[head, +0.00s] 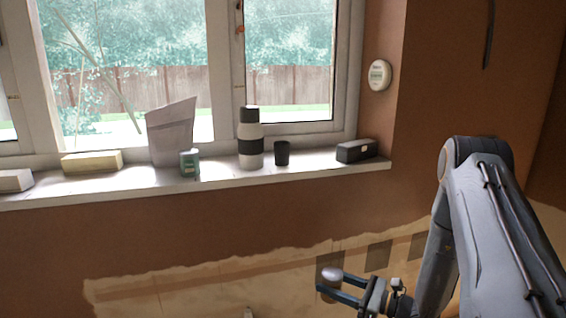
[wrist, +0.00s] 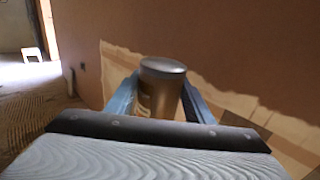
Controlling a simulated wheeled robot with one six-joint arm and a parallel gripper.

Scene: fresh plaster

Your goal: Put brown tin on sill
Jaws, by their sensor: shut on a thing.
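The brown tin (wrist: 160,90) stands upright between the two fingers of my gripper (wrist: 158,102) in the wrist view. It has a grey metal lid and a brownish side, and its lower part is hidden behind the gripper body. In the head view my gripper (head: 338,287) is low at the bottom, below the sill, with the tin's pale top (head: 331,274) showing at the fingers. The white sill (head: 225,184) runs under the window, above and to the left of my gripper.
On the sill stand a yellowish block (head: 92,162), a grey paper bag (head: 172,135), a small green item (head: 189,163), a white and black bottle (head: 250,140), a black cup (head: 282,153) and a black box (head: 356,151). Bare sill shows between the cup and the box.

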